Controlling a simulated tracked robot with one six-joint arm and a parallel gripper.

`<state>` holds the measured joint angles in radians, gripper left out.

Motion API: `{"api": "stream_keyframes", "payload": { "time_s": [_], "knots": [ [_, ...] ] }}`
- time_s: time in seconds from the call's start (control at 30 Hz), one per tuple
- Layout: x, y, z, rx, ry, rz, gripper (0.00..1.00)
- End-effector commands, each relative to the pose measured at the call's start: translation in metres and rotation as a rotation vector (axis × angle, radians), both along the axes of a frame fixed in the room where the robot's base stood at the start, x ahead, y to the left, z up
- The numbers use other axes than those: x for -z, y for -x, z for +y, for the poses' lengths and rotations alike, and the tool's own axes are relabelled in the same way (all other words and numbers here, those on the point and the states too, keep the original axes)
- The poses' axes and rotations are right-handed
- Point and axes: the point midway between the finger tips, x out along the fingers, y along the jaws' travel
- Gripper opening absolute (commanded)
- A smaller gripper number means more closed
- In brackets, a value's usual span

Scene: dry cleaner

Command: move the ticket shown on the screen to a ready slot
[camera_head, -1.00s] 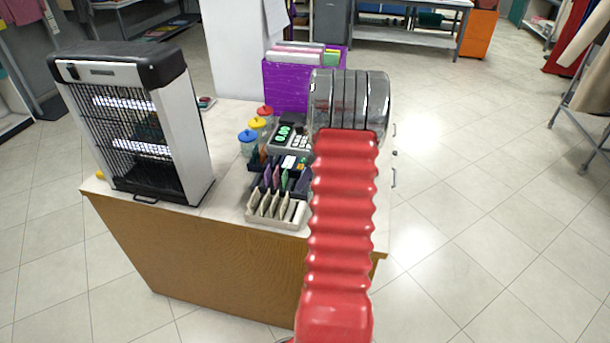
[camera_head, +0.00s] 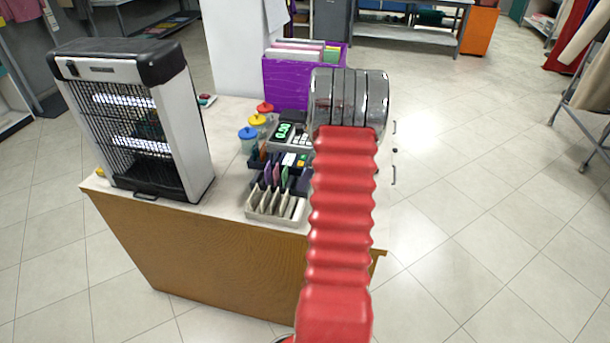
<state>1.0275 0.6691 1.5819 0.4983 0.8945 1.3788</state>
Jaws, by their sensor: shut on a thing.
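A front cream rack (camera_head: 275,217) on the counter holds several pale upright tickets (camera_head: 268,201). Just behind it, a dark rack (camera_head: 258,177) holds purple and green tickets (camera_head: 276,174). A dark panel behind that has a small white screen (camera_head: 289,159); its content is too small to read. A keypad device (camera_head: 284,131) with green digits stands further back. My red arm and its chrome wrist reach over the right side of the racks and hide part of them. My gripper's jaws and anything in them are hidden.
A tall lit heater-like unit (camera_head: 135,120) stands on the counter's left. Jars with blue, yellow and red lids (camera_head: 257,121) stand behind the racks. A purple file box (camera_head: 290,82) is at the back. Some counter top (camera_head: 222,150) between unit and racks is clear.

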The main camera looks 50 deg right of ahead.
Motion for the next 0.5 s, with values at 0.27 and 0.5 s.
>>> {"api": "stream_keyframes", "payload": {
  "time_s": [0.27,0.5],
  "knots": [
    [0.0000,0.0000,-0.0001,0.000,0.000,0.000,0.44],
    [0.0002,0.0003,0.0009,0.000,-0.003,0.001,0.61]
  ]
}}
